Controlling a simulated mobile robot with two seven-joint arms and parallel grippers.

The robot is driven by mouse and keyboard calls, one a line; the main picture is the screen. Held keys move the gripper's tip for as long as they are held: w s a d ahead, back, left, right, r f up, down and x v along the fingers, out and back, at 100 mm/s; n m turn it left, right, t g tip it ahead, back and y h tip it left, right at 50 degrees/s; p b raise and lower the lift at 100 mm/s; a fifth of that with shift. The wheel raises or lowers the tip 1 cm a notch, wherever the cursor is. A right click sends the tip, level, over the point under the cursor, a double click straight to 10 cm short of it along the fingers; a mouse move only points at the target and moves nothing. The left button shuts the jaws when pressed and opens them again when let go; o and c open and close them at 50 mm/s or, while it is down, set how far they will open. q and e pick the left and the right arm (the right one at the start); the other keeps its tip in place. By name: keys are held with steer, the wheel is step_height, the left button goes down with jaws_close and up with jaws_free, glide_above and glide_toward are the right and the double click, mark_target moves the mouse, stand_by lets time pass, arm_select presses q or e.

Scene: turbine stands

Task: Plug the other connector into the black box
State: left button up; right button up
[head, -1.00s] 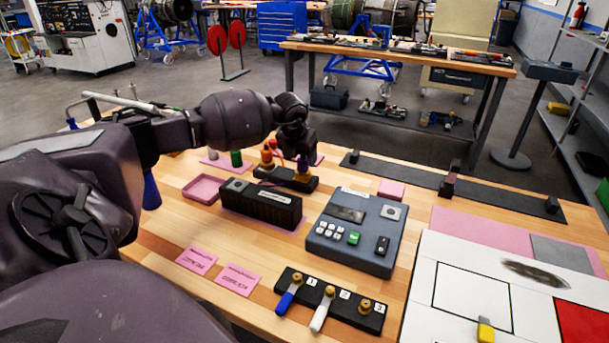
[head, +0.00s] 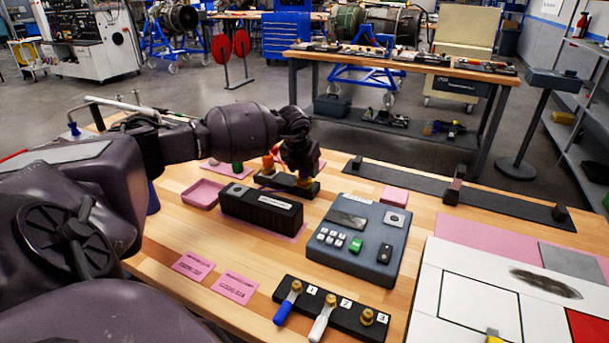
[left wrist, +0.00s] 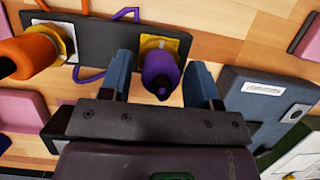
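A purple connector (left wrist: 160,72) stands at a yellow-framed socket on a black strip (left wrist: 105,38) in the left wrist view. An orange connector (left wrist: 28,52) is at the strip's other socket, and a purple cable loops around the strip. My left gripper (left wrist: 162,85) is open, with one finger on each side of the purple connector and gaps showing. In the head view my left gripper (head: 302,168) hides most of the purple connector; the orange connector (head: 269,162) shows beside it. A long black box (head: 260,208) with a white label lies in front of the strip. My right gripper is out of view.
A grey keypad box (head: 356,240) stands right of the black box. A numbered black block (head: 345,318) with blue and white handles is in front. A pink tray (head: 201,194) and pink cards (head: 235,287) lie at left. A dark bar (head: 410,192) runs along the back.

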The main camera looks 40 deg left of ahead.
arm_select(q)
jaws_close()
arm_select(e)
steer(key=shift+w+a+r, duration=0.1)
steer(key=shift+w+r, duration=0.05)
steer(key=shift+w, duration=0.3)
arm_select(q)
steer(key=shift+r, duration=0.55)
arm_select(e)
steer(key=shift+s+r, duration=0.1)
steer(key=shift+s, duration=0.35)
arm_select(q)
steer(key=shift+r+p, duration=0.1)
steer(key=shift+p, duration=0.2)
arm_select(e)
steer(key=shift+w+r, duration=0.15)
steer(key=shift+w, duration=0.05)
